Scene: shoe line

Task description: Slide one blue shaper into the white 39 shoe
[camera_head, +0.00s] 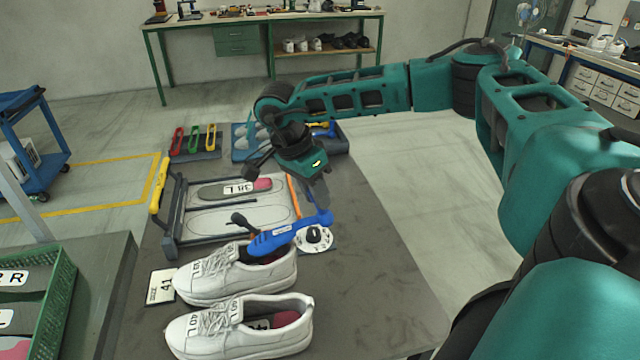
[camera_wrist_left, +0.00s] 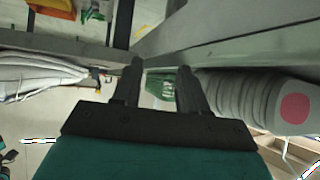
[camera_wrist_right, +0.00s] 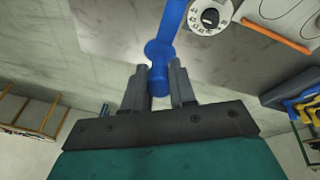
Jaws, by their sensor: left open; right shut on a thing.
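My right gripper (camera_head: 318,195) is shut on the knobbed end of a blue shaper (camera_head: 283,236). In the right wrist view the shaper (camera_wrist_right: 165,48) sits between the fingertips (camera_wrist_right: 159,88). Its broad front end is over the opening of the farther white shoe (camera_head: 235,277); I cannot tell how far it is inside. A second white shoe (camera_head: 240,330) lies nearer, parallel to it. The tongue labels are too small to read surely. My left gripper (camera_wrist_left: 155,85) is open and empty in the left wrist view and is outside the head view.
A 41 card (camera_head: 160,287) lies left of the shoes. Behind them is a frame (camera_head: 170,240) with a 38 L insole (camera_head: 228,189). A numbered dial (camera_head: 317,240) is beside the shaper. A green crate (camera_head: 62,290) stands left. The table's right side is clear.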

